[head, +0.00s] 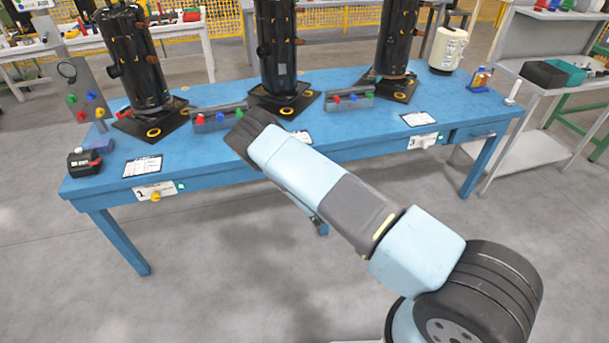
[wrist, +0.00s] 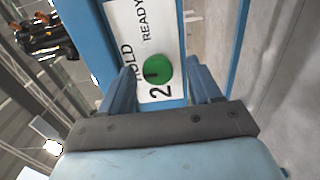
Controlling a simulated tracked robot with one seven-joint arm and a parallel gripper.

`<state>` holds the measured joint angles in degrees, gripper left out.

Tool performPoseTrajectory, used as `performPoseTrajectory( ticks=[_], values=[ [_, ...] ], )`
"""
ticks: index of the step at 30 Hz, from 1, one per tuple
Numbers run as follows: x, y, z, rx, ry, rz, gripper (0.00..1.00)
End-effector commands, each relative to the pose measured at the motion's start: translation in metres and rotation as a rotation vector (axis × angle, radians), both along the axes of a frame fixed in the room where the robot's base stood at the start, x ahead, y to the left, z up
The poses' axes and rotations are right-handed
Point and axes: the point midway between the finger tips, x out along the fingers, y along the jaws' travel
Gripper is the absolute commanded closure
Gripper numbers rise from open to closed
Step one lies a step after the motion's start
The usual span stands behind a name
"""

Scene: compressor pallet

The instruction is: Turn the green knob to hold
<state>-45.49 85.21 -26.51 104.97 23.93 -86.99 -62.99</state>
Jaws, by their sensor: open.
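The green knob (wrist: 158,69) is round with a dark mark on its face, on a white label plate (wrist: 125,18) reading HOLD, READY and 2. The mark runs from near the middle toward the left of the wrist view, roughly the side of the word HOLD; its exact setting is hard to tell. My gripper (wrist: 160,66) is open, with one finger on each side of the knob. Gaps show between fingers and knob, and I see no clear contact. In the head view my arm hides the green knob and my gripper.
The plate is on the front edge of a blue table (head: 350,138). A yellow knob (head: 155,197) is on the left plate and a white knob (head: 425,143) on the right one. Black compressors (head: 278,50) stand on the tabletop. The floor in front is clear.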

Motion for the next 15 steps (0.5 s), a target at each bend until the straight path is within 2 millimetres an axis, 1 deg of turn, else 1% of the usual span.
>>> performPoseTrajectory(
  ticks=[4,8,11,15],
  values=[
    [-0.003,-0.001,0.0,0.0,0.0,-0.001,0.37],
    [-0.015,-0.004,0.0,0.0,0.0,-0.001,0.37],
    [-0.031,-0.009,0.0,-0.002,0.002,0.0,0.37],
    [-0.058,-0.017,-0.001,-0.002,0.003,-0.001,0.37]
  ],
)
